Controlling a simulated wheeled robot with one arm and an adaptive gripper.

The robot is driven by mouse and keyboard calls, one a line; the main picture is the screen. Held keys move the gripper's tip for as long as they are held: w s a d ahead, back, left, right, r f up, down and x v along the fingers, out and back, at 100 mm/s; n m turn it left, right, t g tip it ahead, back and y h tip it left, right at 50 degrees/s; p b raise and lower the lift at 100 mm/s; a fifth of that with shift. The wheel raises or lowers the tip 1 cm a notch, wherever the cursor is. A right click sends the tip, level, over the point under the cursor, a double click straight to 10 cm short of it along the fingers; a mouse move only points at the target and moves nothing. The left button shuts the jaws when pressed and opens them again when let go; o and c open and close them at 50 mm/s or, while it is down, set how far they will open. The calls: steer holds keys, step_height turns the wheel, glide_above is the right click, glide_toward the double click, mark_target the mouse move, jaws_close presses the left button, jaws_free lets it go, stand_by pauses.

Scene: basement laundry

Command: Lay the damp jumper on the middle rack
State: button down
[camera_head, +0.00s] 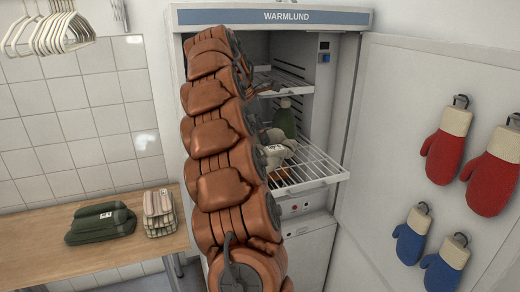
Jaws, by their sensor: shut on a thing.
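My arm reaches into the open drying cabinet (188,70) and hides much of its left side. My gripper (270,138) is at the arm's far end, partly hidden by the arm. It appears shut on a pale grey folded garment with a white tag, seemingly the jumper (278,155). The jumper is over the inner left part of a white wire rack (325,170) that sticks out of the cabinet. I cannot tell whether it touches the wires. Another wire rack (285,84) is higher up. A dark green thing (285,120) stands behind the gripper.
The cabinet door (385,110) is open to the right, with red mittens (445,145) and blue mittens (411,236) on hooks. A wooden bench (40,262) at left holds folded green clothes (100,223) and a striped pile (159,212). Hangers (50,32) hang top left.

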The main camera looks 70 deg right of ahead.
mark_target(260, 144)
steer(key=shift+s+a+f+p, duration=0.1)
steer(key=shift+f+p, duration=0.8)
steer(key=shift+f, duration=1.05)
steer(key=shift+w+f+p, duration=0.2)
steer(key=shift+f+p, duration=0.1)
steer(key=shift+p, duration=0.2)
steer(key=shift+f, duration=0.25)
steer(key=shift+f, duration=0.1)
steer(key=c, duration=0.9)
jaws_free()
steer(key=shift+b+v, duration=0.9)
steer(key=shift+v, duration=2.9)
